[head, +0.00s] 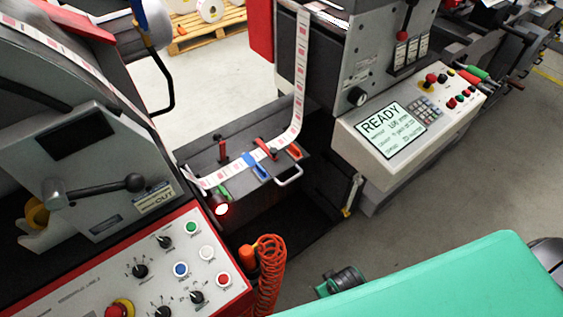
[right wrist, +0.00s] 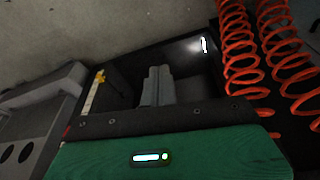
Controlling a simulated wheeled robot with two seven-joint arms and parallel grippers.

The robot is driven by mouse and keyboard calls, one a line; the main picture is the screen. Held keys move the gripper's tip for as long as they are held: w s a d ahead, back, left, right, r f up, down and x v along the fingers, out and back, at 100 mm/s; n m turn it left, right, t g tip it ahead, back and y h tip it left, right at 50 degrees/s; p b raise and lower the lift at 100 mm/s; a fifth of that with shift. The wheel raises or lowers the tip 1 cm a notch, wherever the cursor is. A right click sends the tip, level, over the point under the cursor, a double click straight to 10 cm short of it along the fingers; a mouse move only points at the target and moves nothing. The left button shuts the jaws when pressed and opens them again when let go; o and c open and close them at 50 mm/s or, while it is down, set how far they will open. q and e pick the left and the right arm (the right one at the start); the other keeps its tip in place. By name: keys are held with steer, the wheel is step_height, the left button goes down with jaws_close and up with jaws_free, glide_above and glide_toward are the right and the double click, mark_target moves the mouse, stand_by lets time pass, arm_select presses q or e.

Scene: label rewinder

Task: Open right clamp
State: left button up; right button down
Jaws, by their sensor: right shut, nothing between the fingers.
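The splicing table (head: 205,158) sits between the two machine bodies in the head view, with the label strip (head: 232,171) across it. The right clamp (head: 266,149) has a red lever lying low and slanted beside the strip. The left clamp (head: 222,152) has a red lever standing upright. My right gripper (right wrist: 157,86) shows in the right wrist view with its two fingers together and nothing between them, against a dark recess. No clamp shows in that view. My left gripper is not in view.
An orange coiled hose (head: 268,270) hangs in front of the table; coils (right wrist: 240,55) also show in the right wrist view. A pale handle (head: 289,176) juts from the table front. The READY display panel (head: 392,130) is at right, the button console (head: 110,268) at lower left.

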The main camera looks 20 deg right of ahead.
steer(key=w+a+r+n+t, duration=0.1)
steer(key=w+r+n, duration=0.1)
steer(key=r, duration=0.8)
steer(key=w+r+n+t, duration=0.1)
steer(key=w+r+n, duration=0.15)
steer(key=r, duration=0.75)
arm_select(q)
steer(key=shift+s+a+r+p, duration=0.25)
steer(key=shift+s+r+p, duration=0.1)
steer(key=shift+p, duration=0.1)
arm_select(e)
steer(key=n+t+y, duration=0.4)
steer(key=n+t, duration=0.3)
steer(key=n, duration=2.5)
glide_toward(274, 158)
steer(key=x, duration=0.6)
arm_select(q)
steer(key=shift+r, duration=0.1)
